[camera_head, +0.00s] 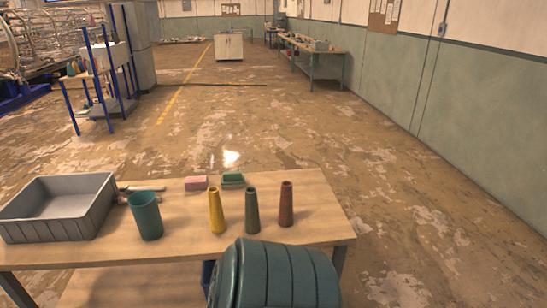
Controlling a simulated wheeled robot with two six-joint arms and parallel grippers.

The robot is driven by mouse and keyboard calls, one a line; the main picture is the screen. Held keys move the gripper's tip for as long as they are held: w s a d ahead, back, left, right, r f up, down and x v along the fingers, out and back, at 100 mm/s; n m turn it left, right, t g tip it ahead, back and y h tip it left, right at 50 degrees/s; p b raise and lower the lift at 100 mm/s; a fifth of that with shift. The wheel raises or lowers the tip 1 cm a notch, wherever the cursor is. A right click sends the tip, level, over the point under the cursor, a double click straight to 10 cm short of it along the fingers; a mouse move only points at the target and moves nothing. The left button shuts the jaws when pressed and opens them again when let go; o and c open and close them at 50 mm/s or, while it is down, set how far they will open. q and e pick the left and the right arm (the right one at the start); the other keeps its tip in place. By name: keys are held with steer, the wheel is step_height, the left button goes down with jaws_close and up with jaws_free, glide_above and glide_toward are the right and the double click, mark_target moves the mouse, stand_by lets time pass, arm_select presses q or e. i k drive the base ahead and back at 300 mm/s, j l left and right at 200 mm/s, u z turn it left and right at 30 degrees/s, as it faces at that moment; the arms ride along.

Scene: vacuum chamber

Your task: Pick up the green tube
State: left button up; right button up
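The green tube (252,211) is a dark green tapered tube standing upright on the wooden table (310,232). It stands between a yellow tapered tube (216,211) on its left and a red-brown tapered tube (286,205) on its right. The three stand apart. Neither of my grippers shows in the head view, so their state is hidden.
Left on the table are a grey bin (62,226), a teal cup (146,217) and a metallic item (127,190). A pink block (196,183) and a green block (232,180) lie behind the tubes. A large dark green ribbed barrel (275,277) stands at the table's front.

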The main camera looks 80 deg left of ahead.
mark_target(252, 219)
steer(key=u, duration=2.15)
